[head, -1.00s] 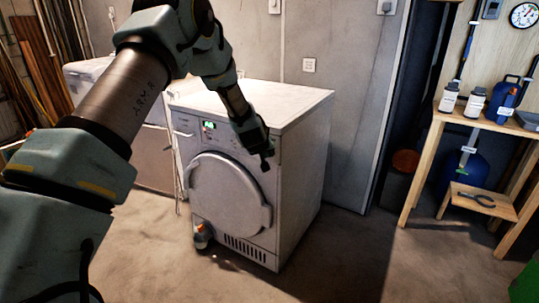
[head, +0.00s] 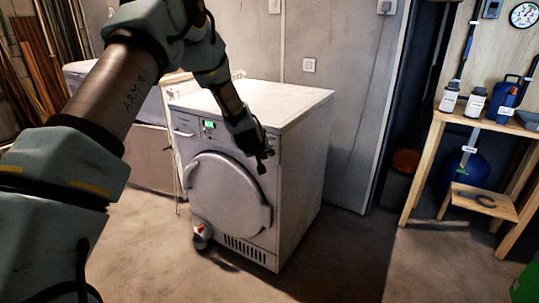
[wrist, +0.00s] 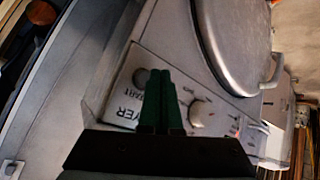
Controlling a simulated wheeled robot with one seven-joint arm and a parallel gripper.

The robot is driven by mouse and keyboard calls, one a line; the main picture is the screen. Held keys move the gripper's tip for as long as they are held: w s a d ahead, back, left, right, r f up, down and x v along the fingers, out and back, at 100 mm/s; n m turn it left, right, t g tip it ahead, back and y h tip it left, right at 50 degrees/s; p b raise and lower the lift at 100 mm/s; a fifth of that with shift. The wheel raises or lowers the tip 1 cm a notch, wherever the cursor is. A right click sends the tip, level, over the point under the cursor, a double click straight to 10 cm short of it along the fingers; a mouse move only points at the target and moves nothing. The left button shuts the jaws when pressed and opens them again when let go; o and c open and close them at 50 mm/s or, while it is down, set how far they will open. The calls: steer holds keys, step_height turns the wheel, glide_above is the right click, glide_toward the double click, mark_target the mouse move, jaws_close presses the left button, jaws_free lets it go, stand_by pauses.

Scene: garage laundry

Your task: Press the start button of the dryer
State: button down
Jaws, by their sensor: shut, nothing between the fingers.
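The white dryer (head: 303,165) stands against the wall, its round door (head: 228,195) shut and a green-lit display (head: 209,125) on its front panel. In the wrist view, the control panel (wrist: 124,100) shows sideways, with part of the word "DRYER". The dark round start button (wrist: 140,78) lies just left of my fingertips, with the lettering for "START" beside it partly covered by the fingers. My gripper (head: 262,168) is shut and empty at the upper right of the dryer front. Its fingers (wrist: 160,72) point at the panel; I cannot tell whether they touch it.
A light knob (wrist: 201,113) sits right of my fingers in the wrist view. A grey-white appliance (head: 135,100) stands left of the dryer. A small bottle (head: 201,235) is on the floor by the dryer front.

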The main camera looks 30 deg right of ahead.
steer(key=shift+s+a+b, duration=0.2)
steer(key=shift+s+a, duration=0.2)
steer(key=shift+a, duration=0.3)
steer(key=shift+s+a+b, duration=0.25)
steer(key=shift+s+a, duration=0.1)
steer(key=shift+a, duration=0.3)
steer(key=shift+s+a+b, duration=0.2)
steer(key=shift+s+a, duration=0.2)
steer(key=shift+a, duration=0.3)
steer(key=s+a+r+g+y+p, duration=0.1)
steer(key=a+r+p, duration=0.1)
steer(key=a+r, duration=0.35)
steer(key=s+a+r+n+y+p, duration=0.1)
steer(key=a+r, duration=0.1)
steer(key=a, duration=0.7)
steer(key=a+r+g+y+p, duration=0.1)
steer(key=a+r+p, duration=0.15)
steer(key=a, duration=0.55)
steer(key=s+a+r+n+g+y+p, duration=0.1)
steer(key=s+a+r, duration=0.3)
steer(key=s+a, duration=0.4)
steer(key=s+a+r+n+g+y+p, duration=0.1)
steer(key=s+a+r, duration=0.3)
steer(key=s+a, duration=0.4)
steer(key=a+g+y+p, duration=0.1)
steer(key=a, duration=0.3)
steer(key=shift+s+a+n, duration=0.25)
steer(key=shift+n, duration=0.05)
